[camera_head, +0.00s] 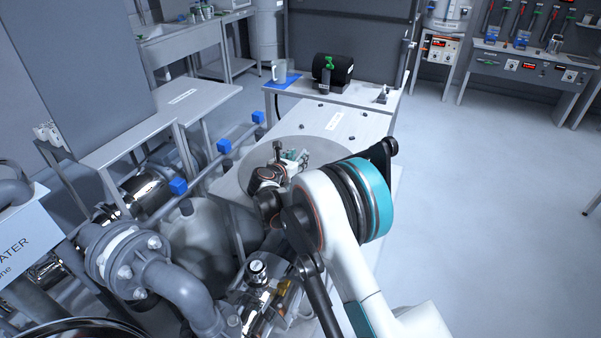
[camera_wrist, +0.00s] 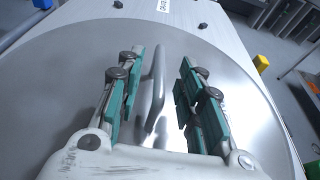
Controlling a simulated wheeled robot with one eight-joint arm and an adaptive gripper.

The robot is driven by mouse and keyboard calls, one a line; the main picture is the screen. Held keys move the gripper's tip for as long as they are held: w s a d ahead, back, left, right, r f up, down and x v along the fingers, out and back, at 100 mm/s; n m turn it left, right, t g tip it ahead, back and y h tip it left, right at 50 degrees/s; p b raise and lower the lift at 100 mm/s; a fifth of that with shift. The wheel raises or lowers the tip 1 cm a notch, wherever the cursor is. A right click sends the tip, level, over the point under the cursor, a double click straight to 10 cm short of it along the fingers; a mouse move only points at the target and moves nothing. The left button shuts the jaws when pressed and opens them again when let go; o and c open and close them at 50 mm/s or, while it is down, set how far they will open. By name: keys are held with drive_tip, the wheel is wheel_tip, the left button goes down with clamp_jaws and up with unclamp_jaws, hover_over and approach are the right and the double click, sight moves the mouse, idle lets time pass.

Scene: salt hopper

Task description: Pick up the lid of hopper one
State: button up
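The lid (camera_head: 325,149) is a large round grey metal disc lying flat on the hopper top in the head view. In the wrist view the lid (camera_wrist: 55,95) fills most of the picture, with a raised bar handle (camera_wrist: 153,88) near its middle. My gripper (camera_head: 298,160) is over the lid, and my arm hides part of the disc's near side. In the wrist view my gripper (camera_wrist: 160,78) is open, with its green-padded fingers on either side of the handle. A gap shows between the handle and each finger.
Several small dark knobs stand around the lid. A labelled plate (camera_head: 346,118) lies behind it. Farther back are a mug (camera_head: 280,72) on a blue mat and a black cylinder (camera_head: 336,70). Thick pipes (camera_head: 160,275) crowd the near left. The floor (camera_head: 470,200) at right is clear.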

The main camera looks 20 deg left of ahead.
drive_tip(key=shift+w, duration=0.15)
clamp_jaws()
idle(0.4)
